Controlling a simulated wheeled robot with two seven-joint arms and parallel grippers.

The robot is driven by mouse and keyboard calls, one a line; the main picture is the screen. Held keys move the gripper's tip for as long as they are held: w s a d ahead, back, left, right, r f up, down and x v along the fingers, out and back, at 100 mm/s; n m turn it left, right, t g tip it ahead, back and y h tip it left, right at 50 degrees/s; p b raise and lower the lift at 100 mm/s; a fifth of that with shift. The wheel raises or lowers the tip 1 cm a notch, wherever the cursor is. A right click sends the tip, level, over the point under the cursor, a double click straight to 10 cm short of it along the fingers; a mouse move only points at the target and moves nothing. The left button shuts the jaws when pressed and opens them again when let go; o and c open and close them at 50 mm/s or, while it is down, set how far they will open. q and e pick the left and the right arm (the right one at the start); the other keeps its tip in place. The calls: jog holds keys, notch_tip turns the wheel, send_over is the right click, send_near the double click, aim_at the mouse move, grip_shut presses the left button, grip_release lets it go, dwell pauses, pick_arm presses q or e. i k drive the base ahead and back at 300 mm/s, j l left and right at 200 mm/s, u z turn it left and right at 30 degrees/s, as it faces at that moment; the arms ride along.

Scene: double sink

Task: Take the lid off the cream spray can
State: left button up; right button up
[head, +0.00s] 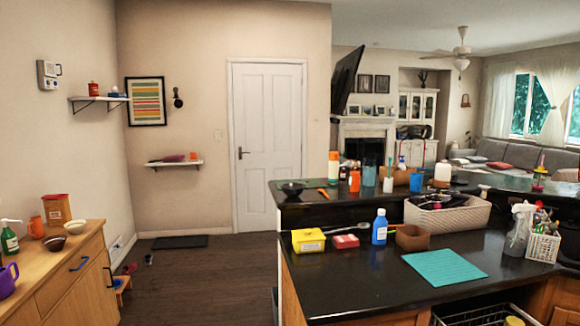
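A tall, slim can (333,170) with a pale body and an orange cap stands upright at the left of the raised back counter. It looks like the cream spray can, but it is too small to be sure. Its cap is on. Neither of my grippers is in view, and nothing is touching the can.
An orange bottle (354,181), a blue cup (369,176) and a black bowl (293,188) share the raised counter (310,199). A white basket (447,217), a blue bottle (380,228) and a teal mat (444,267) lie on the lower counter. The wooden floor (205,285) at left is open.

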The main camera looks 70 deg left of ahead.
aim_at(332, 155)
jog(key=u, duration=1.9)
jog(key=i+j+u, duration=0.45)
jog(key=i, duration=0.2)
jog(key=i+u, duration=0.45)
jog(key=i, duration=1.25)
jog(key=i+j+z, duration=0.1)
jog(key=i+z, duration=0.35)
jog(key=i+j+z, duration=0.4)
jog(key=i, duration=0.15)
jog(key=i+j+z, duration=0.45)
jog(key=i+l, duration=0.05)
